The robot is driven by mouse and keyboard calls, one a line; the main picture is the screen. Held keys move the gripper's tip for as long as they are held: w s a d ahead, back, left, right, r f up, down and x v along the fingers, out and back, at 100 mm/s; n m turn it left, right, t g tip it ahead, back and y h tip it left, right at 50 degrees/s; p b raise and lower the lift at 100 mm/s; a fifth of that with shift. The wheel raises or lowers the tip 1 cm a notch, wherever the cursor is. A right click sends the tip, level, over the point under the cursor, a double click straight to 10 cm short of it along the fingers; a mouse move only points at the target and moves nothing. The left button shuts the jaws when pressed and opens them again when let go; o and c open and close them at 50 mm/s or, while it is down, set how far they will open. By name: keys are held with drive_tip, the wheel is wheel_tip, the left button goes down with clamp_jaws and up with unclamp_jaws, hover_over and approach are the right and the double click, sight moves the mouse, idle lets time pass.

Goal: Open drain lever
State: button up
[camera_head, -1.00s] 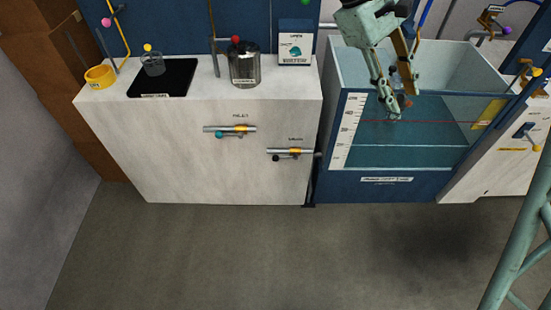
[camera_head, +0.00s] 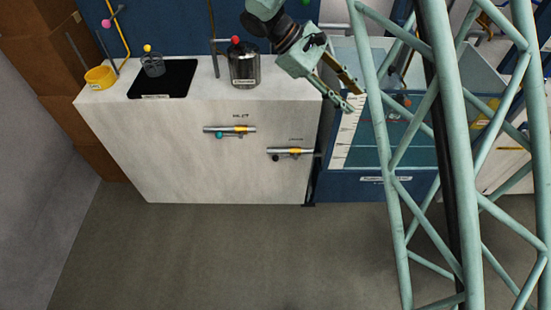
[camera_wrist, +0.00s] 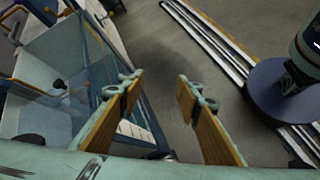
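Two short valve pipes stick out of the white cabinet front in the head view. The upper one (camera_head: 229,130), labelled INLET, has a teal-knobbed lever. The lower one (camera_head: 290,152) has a dark-knobbed lever (camera_head: 275,158) and a label too small to read; it may be the drain lever. My gripper (camera_head: 351,96) is open and empty, above and right of this lower pipe, at the tank's left edge, apart from both levers. In the wrist view my gripper (camera_wrist: 160,92) has bare floor between its spread fingers. The valve levers cannot be made out there.
The water tank (camera_head: 345,180) stands right of the white cabinet (camera_head: 190,165), partly hidden by my lattice column. A dark canister (camera_head: 244,66), black plate (camera_head: 184,78) and yellow ring (camera_head: 99,78) are on the cabinet top. Floor in front is clear.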

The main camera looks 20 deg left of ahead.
drive_tip(key=w+a+f+n+t+h+p, duration=0.1)
drive_tip(key=a+f+n+t, duration=0.2)
drive_tip(key=a+f, duration=0.75)
drive_tip(key=w+a+f+n+t+h, duration=0.2)
drive_tip(key=a+f+n+t, duration=0.15)
drive_tip(key=a+f, duration=0.65)
drive_tip(key=n+t+y+p, duration=0.2)
drive_tip(key=n+t, duration=0.5)
approach(276, 157)
drive_tip(key=s+a, duration=0.1)
drive_tip(key=s+a+f, duration=0.1)
drive_tip(key=shift+s+a+f, duration=0.15)
drive_tip(key=shift+s+a, duration=0.15)
drive_tip(key=shift+a, duration=0.05)
drive_tip(key=shift+w+d, duration=0.1)
drive_tip(key=shift+f+b+x, duration=0.2)
drive_tip(key=shift+b+x, duration=0.45)
drive_tip(key=shift+x, duration=6.15)
